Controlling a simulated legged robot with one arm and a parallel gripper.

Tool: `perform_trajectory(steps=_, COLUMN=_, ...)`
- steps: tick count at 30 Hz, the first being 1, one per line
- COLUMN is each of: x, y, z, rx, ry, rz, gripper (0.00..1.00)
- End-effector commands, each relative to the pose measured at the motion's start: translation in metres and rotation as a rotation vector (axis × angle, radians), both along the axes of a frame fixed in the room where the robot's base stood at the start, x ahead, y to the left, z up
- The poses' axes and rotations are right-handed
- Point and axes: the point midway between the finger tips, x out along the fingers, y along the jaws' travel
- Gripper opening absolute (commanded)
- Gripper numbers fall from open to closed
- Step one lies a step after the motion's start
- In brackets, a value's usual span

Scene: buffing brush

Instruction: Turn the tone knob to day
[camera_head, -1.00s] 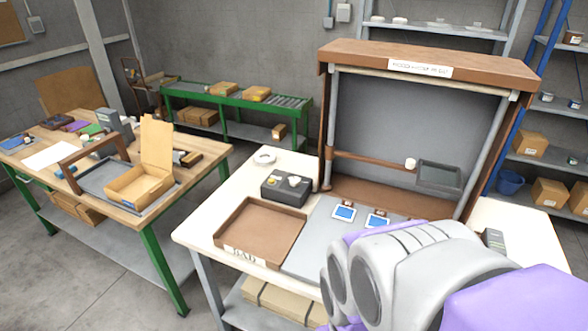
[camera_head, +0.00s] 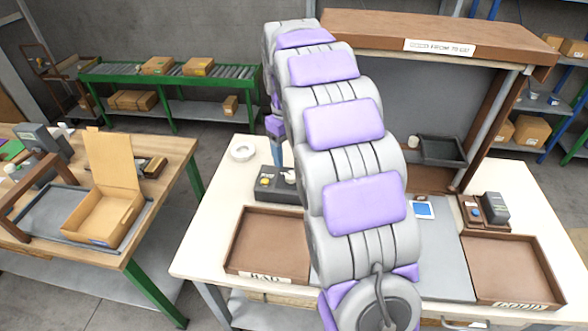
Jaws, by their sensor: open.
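A dark control box (camera_head: 275,195) stands on the white bench, behind the left brown tray. A pale knob (camera_head: 290,175) shows on its top, partly covered by my arm. I cannot read any markings or the knob's setting. My arm reaches up through the middle of the picture and bends down on its far side. My gripper (camera_head: 277,153) shows only as a small blue-grey part just above and behind the box. It is open. Most of it is hidden by the arm, and I cannot tell whether it touches the knob.
The brown tray (camera_head: 233,262) is in front; another tray (camera_head: 510,265) is at right. The brown-topped booth (camera_head: 370,30) rises behind my arm. A dark device (camera_head: 495,207) stands at right. A wooden table (camera_head: 172,185) stands left.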

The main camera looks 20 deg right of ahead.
Motion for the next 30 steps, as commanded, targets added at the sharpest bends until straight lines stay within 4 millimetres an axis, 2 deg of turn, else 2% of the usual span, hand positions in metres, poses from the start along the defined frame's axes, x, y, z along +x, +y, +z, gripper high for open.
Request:
perform_trajectory(steps=1, x=0.018, y=-0.003, z=-0.002, rx=-0.002, ry=-0.003, rz=0.02, gripper=0.69)
perform_trajectory(steps=6, x=0.065, y=-0.02, z=-0.013, rx=-0.004, ry=-0.021, rz=0.089, gripper=0.69)
perform_trajectory(steps=12, x=0.107, y=-0.055, z=-0.034, rx=0.012, ry=-0.041, rz=0.162, gripper=0.69)
perform_trajectory(steps=16, x=0.124, y=-0.073, z=-0.047, rx=0.022, ry=-0.054, rz=0.197, gripper=0.69)
perform_trajectory(steps=19, x=0.131, y=-0.08, z=-0.054, rx=0.028, ry=-0.059, rz=0.216, gripper=0.69)
perform_trajectory(steps=25, x=0.135, y=-0.075, z=-0.061, rx=0.023, ry=-0.061, rz=0.229, gripper=0.69)
perform_trajectory(steps=30, x=0.135, y=-0.068, z=-0.084, rx=0.018, ry=-0.06, rz=0.23, gripper=0.69)
